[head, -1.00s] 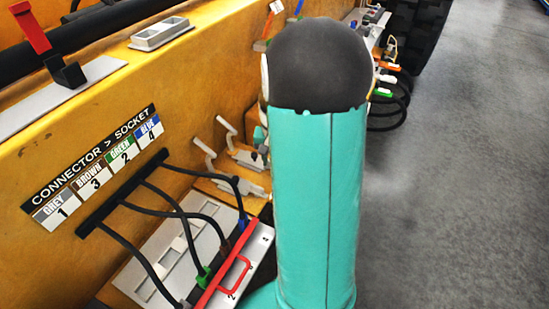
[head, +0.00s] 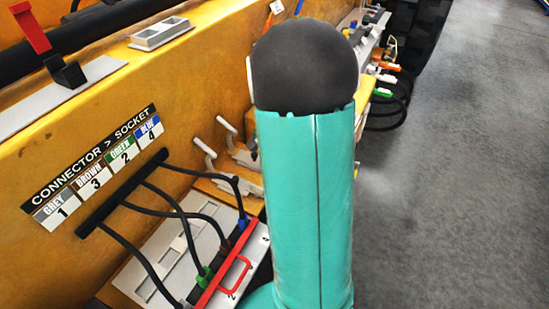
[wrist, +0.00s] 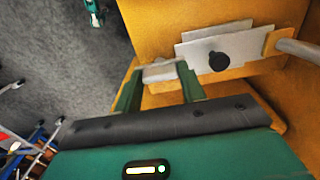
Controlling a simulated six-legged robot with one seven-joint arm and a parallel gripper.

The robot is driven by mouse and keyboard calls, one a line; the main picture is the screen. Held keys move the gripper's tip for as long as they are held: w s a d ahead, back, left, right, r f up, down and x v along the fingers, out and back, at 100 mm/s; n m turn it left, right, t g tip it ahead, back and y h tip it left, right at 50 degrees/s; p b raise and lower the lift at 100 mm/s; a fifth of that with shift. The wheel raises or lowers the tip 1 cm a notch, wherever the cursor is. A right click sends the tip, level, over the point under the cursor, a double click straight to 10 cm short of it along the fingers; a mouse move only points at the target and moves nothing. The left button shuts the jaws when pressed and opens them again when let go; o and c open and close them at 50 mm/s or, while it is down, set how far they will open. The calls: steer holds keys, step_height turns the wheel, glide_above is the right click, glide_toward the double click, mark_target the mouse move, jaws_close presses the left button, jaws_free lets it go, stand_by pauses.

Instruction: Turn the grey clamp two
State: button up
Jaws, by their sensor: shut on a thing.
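In the wrist view my gripper (wrist: 160,74) has its two green fingers on either side of a light grey piece of a clamp (wrist: 164,71), and is shut on it. Beside it a grey plate with a black knob (wrist: 218,61) lies against the yellow surface. A grey rod (wrist: 298,48) shows at the right edge. In the head view grey clamps with upright levers (head: 203,150) stand on a yellow ledge beside my teal arm. The arm hides my gripper and the gripped piece there. I cannot tell the clamp's number.
A panel with black cables (head: 178,215) and a red-handled cover (head: 235,270) is at lower left, below a connector-to-socket sign (head: 95,175). A red lever (head: 32,28) stands on the yellow beam. Coloured connectors (head: 385,80) are farther back. Grey floor (head: 450,200) is clear at right.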

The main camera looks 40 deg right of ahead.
steer(key=o, duration=1)
steer(key=shift+r, duration=0.15)
step_height(320, 180, up, 14)
steer(key=shift+f, duration=0.15)
steer(key=s+a+r+n+t, duration=0.1)
steer(key=s+a+n+t, duration=0.1)
steer(key=a, duration=0.7)
steer(key=s+a+r+n+t, duration=0.1)
steer(key=s+a+r+n, duration=0.1)
steer(key=s+a+n, duration=0.3)
steer(key=s+a+r+n+t, duration=0.2)
steer(key=s+a+n, duration=0.2)
steer(key=a, duration=0.9)
steer(key=shift+r+n+t, duration=0.2)
steer(key=shift+n+t, duration=0.1)
steer(key=shift+n, duration=1.3)
